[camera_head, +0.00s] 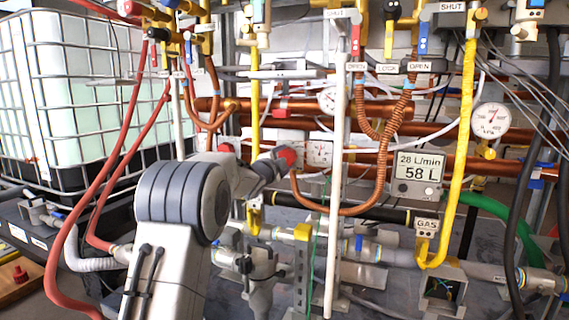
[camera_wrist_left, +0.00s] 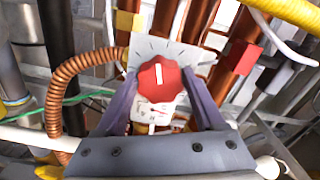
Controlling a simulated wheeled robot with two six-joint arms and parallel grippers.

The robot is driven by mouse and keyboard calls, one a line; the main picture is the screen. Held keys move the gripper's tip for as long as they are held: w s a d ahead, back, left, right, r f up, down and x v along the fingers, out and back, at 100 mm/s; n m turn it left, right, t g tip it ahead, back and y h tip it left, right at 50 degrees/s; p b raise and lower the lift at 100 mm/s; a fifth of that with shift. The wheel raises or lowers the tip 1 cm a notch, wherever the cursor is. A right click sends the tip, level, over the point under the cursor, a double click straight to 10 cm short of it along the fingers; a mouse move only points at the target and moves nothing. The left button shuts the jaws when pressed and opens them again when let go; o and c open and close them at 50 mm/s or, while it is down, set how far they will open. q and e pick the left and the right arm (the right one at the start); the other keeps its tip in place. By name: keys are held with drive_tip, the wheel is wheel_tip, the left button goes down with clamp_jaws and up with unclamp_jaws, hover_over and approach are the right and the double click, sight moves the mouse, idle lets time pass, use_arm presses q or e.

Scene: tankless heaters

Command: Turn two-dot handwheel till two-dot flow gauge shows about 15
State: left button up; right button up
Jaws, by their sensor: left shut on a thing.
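A red handwheel (camera_head: 287,155) with a white pointer bar shows in front of a white scale plate. In the left wrist view the handwheel (camera_wrist_left: 158,82) sits between the two purple fingers of my left gripper (camera_wrist_left: 160,94), which is shut on it; its bar stands near upright, slightly tilted. In the head view my left gripper (camera_head: 270,165) reaches it from the left. A digital flow gauge (camera_head: 418,175) to the right reads 28 L/min and 58 L. I cannot make out dot marks on the handwheel or the gauge. My right gripper is out of view.
A white dial (camera_head: 319,153) is just right of the handwheel. A white upright pipe (camera_head: 336,200), a ribbed copper hose (camera_head: 385,150) and a yellow gas pipe (camera_head: 462,150) crowd the right. A round gauge (camera_head: 492,120) is far right. A caged white tank (camera_head: 70,90) stands left.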

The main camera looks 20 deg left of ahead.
use_arm(q)
drive_tip(key=shift+m, duration=0.4)
drive_tip(key=o, duration=1.4)
drive_tip(key=shift+c, duration=0.2)
drive_tip(key=s+p, duration=0.2)
drive_tip(key=s, duration=0.8)
drive_tip(key=shift+s+a, duration=0.2)
drive_tip(key=shift+s, duration=0.05)
